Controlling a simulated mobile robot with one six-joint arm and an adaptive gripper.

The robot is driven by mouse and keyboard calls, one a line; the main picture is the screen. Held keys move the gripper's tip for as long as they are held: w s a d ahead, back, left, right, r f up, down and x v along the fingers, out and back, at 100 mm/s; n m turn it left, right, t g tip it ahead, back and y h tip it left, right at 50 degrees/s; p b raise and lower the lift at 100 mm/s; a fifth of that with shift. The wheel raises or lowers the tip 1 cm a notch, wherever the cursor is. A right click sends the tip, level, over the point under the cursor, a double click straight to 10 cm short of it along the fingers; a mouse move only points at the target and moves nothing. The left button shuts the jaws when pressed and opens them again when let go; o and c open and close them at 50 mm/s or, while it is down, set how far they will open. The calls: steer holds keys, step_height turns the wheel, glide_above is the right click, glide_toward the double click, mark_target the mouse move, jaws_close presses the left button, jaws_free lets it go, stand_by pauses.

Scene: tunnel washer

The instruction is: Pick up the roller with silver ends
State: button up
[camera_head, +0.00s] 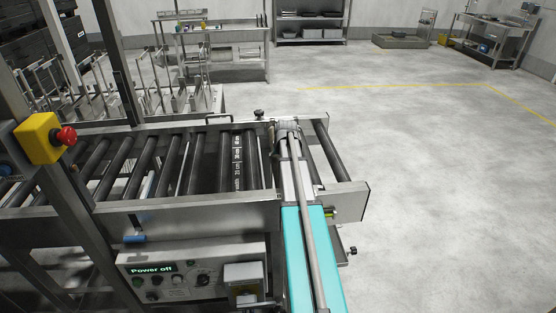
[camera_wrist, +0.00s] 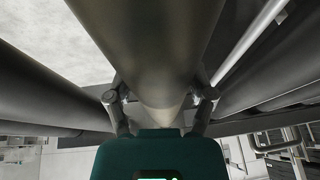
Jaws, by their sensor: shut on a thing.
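My gripper shows in the wrist view (camera_wrist: 160,98) with one finger on each side of a thick dark grey roller (camera_wrist: 150,40). It is shut on this roller, which runs lengthwise away from the camera. The roller's ends are out of the wrist view, so I cannot see whether they are silver. In the head view, my arm and gripper (camera_head: 288,128) are above the right part of the roller conveyor (camera_head: 180,212) and hide much of what lies under them. I cannot tell there whether the roller is lifted clear of the frame.
Several dark rollers (camera_head: 145,165) lie across the conveyor to the left. A control panel reading "Power off" (camera_head: 155,269) is at the front. A yellow box with a red button (camera_head: 42,138) is at the left. Open floor (camera_head: 440,190) lies to the right, with shelves (camera_head: 310,22) behind.

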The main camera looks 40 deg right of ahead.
steer(key=shift+c, duration=0.9)
steer(key=shift+r, duration=0.1)
step_height(320, 180, up, 18)
steer(key=p, duration=1.8)
steer(key=shift+f, duration=0.2)
steer(key=shift+f+b, duration=1.9)
steer(key=shift+b, duration=0.05)
steer(key=shift+d+r, duration=0.1)
steer(key=shift+d, duration=0.05)
